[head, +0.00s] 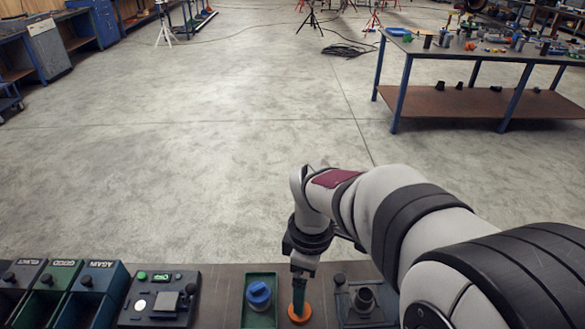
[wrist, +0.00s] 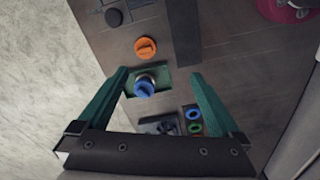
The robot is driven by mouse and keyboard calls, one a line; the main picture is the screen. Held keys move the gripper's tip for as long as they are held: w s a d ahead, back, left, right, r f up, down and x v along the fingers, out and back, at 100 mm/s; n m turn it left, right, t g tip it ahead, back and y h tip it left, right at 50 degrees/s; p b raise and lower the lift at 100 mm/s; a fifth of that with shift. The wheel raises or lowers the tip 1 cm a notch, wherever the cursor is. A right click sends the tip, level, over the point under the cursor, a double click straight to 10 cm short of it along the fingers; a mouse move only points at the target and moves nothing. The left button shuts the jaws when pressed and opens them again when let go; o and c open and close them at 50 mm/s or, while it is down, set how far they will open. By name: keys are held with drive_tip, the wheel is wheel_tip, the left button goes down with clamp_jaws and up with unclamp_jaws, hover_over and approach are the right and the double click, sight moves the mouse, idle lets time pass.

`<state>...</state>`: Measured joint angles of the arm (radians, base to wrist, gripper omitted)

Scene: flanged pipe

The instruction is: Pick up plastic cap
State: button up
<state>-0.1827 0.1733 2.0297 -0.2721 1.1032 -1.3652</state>
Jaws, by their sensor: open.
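Two round pieces look like caps; I cannot tell which the task means. The blue one, with a raised grip bar, sits in a green tray (head: 246,318) in the head view (head: 259,295) and in the wrist view (wrist: 145,86). The orange one (wrist: 145,47) lies on the dark bench outside the tray; it also shows in the head view (head: 299,313), partly behind my fingers. My gripper (head: 299,302) points down just right of the tray. In the wrist view my green fingers (wrist: 160,73) are spread and empty, with the blue piece framed between them.
A control box (head: 158,300) and labelled bins (head: 62,290) are to the left. In the wrist view, coloured rings (wrist: 194,128) lie near my right finger. Open floor lies beyond the bench.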

drive_tip(key=w+f+n, duration=0.1)
drive_tip(key=f, duration=0.5)
drive_tip(key=w+f+n, duration=0.1)
drive_tip(key=f, duration=0.5)
drive_tip(key=w+f+n, duration=0.1)
drive_tip(key=f, duration=0.5)
drive_tip(key=shift+w+a+f+n, duration=0.1)
drive_tip(key=shift+w+a+n, duration=0.2)
drive_tip(key=shift+w+n, duration=0.1)
drive_tip(key=c, duration=1.2)
wheel_tip(320, 180, up, 15)
drive_tip(key=shift+f, duration=0.15)
